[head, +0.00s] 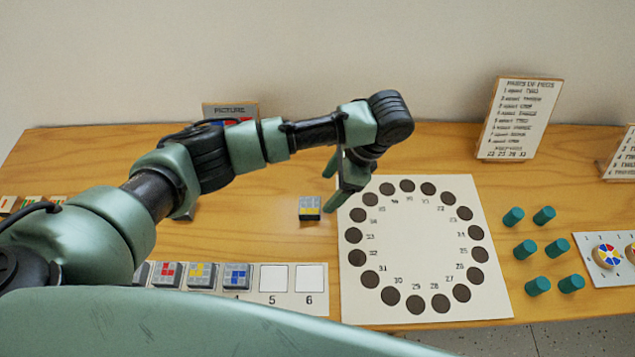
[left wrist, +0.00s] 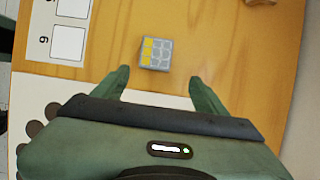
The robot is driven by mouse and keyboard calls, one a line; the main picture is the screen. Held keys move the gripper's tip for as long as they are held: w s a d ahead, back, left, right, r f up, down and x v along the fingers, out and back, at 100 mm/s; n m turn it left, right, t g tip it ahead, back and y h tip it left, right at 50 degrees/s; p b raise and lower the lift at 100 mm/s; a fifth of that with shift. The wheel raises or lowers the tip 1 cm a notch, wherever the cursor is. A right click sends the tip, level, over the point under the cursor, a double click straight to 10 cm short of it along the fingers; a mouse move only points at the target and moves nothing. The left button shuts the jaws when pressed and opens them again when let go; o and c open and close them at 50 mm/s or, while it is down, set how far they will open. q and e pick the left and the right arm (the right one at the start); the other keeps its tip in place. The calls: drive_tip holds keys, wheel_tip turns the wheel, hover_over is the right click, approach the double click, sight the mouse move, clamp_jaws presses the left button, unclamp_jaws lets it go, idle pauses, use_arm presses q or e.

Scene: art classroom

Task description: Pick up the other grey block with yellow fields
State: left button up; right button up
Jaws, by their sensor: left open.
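A grey block with yellow fields (head: 309,208) lies alone on the wooden table, left of the white board with the ring of dark circles. In the left wrist view the block (left wrist: 155,53) shows a yellow column and grey fields. My left gripper (head: 333,186) is open and empty, just right of the block in the head view. In the left wrist view its fingers (left wrist: 159,77) point toward the block, which lies just beyond the tips, untouched. Another grey block with yellow fields (head: 201,275) sits on the numbered strip (head: 317,305). My right gripper is not in view.
On the strip, a red-field block (head: 167,274) and a blue-field block (head: 236,276) flank the yellow one; squares 5 and 6 are bare. The ring board (head: 425,250) lies right of the loose block, with several teal cylinders (head: 525,249) beyond. A text sign (head: 519,118) stands behind.

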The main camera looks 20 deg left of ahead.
sight(311, 205)
use_arm(q)
drive_tip(key=shift+x, duration=1.15)
drive_tip(key=s+a+f+p, duration=0.2)
drive_tip(key=f, duration=0.1)
drive_tip(key=shift+a+f, duration=0.2)
drive_tip(key=shift+a, duration=0.15)
drive_tip(key=shift+a+f, duration=0.2)
drive_tip(key=shift+f, duration=0.3)
drive_tip(key=c, duration=1.5)
drive_tip(key=shift+o, duration=0.2)
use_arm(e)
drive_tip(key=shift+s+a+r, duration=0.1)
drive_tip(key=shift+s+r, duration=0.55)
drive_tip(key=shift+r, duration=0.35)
use_arm(q)
drive_tip(key=shift+w+r, duration=0.1)
drive_tip(key=shift+r, duration=0.05)
